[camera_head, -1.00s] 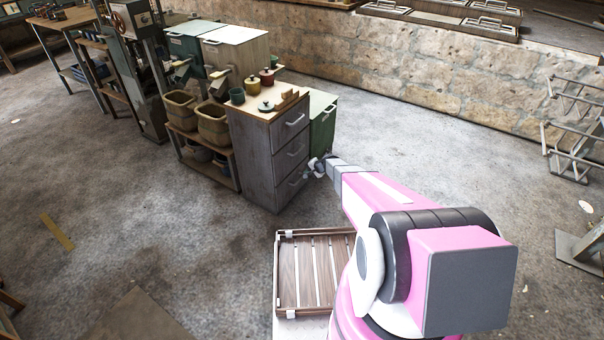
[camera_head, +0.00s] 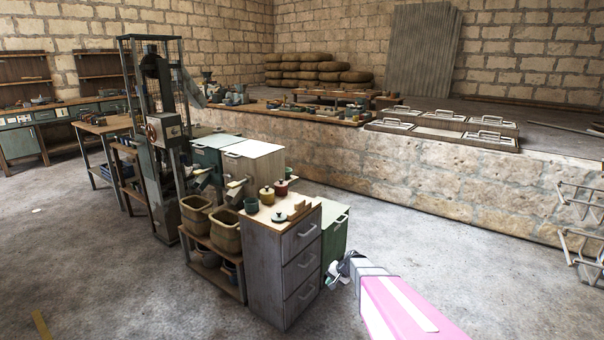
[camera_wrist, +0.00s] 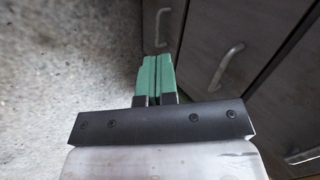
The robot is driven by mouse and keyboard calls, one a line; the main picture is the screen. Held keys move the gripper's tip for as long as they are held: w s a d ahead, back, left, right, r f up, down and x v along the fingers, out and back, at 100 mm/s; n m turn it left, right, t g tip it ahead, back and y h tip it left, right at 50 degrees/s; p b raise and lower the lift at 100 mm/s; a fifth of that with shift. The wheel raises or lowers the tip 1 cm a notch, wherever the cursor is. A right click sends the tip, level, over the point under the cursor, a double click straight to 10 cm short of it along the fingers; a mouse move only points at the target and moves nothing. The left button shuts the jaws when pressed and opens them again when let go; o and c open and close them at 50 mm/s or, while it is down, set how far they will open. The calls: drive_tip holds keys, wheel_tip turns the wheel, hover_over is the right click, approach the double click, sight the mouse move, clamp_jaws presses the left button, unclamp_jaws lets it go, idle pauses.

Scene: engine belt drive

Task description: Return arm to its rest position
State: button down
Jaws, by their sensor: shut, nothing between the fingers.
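My arm shows in the head view as a pink link with a white stripe, reaching up from the lower right. My gripper (camera_head: 338,272) is at its far end, small and partly hidden by the arm, close to the right side of the grey drawer cabinet (camera_head: 284,270). In the wrist view my gripper (camera_wrist: 156,72) has its two green fingers shut together with nothing between them. Below them in that view is concrete floor (camera_wrist: 70,60). The cabinet's drawer fronts with handles (camera_wrist: 228,66) stand to the right of the fingers, apart from them.
A green cabinet (camera_head: 335,236) stands behind the drawer cabinet. Pots and a yellow jar (camera_head: 267,195) are on the cabinet top. Bins (camera_head: 226,229) sit on a shelf to its left. A metal rack (camera_head: 582,225) is at far right. Floor between is clear.

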drive_tip(key=s+d+r+n+g+h, duration=0.1)
drive_tip(key=s+d+r+n+h, duration=0.1)
drive_tip(key=s+r, duration=0.6)
drive_tip(key=s+d+r+n+g+h, duration=0.1)
drive_tip(key=s+d+r+h, duration=0.3)
drive_tip(key=s+r, duration=0.4)
drive_tip(key=s+g, duration=0.1)
drive_tip(key=s, duration=0.4)
drive_tip(key=shift+s+r+n, duration=0.3)
drive_tip(key=shift+s+n, duration=0.1)
